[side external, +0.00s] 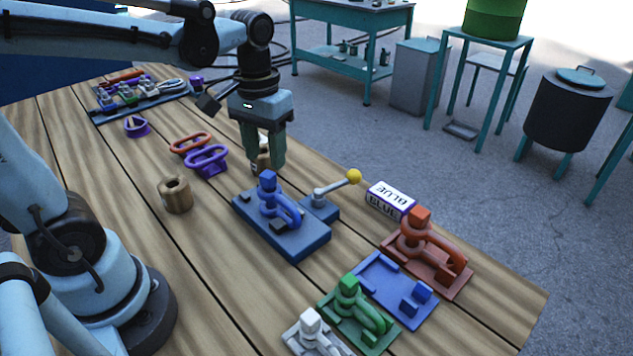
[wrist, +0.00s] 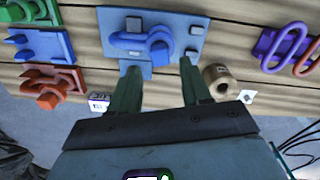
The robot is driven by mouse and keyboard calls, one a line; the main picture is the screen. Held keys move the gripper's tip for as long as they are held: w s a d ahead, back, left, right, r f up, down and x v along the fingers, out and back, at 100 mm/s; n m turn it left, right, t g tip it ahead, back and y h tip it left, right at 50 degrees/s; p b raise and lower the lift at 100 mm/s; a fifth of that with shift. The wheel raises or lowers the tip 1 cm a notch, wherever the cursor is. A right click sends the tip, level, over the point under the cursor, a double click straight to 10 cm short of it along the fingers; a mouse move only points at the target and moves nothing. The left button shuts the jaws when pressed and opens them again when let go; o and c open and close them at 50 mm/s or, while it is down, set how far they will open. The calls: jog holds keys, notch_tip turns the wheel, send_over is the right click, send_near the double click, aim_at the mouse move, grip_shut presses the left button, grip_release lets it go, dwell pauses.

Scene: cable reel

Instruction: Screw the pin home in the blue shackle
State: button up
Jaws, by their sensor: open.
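The blue shackle (side external: 283,210) lies on a blue base plate (side external: 300,243) near the middle of the table. Its pin shows a square blue head (side external: 267,181) standing above the shackle. In the wrist view the shackle (wrist: 128,41) and pin head (wrist: 159,52) are at the top centre. My gripper (side external: 265,163) is open, pointing down, above and just behind the pin head in the side view. In the wrist view its fingers (wrist: 158,68) are spread, with the pin head beyond the gap between them. Nothing is visibly held. How deep the pin sits is hidden.
A lever with a yellow knob (side external: 354,177) stands right of the blue plate, near a BLUE-labelled block (side external: 390,200). Red (side external: 432,245), green (side external: 357,314) and white (side external: 311,335) shackles are at right and front. A tan spool (side external: 175,195) and purple link (side external: 206,161) are left.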

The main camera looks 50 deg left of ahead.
aim_at(268, 174)
dwell(0.4)
jog(key=shift+f, duration=2.3)
jog(key=shift+c, duration=0.2)
grip_shut()
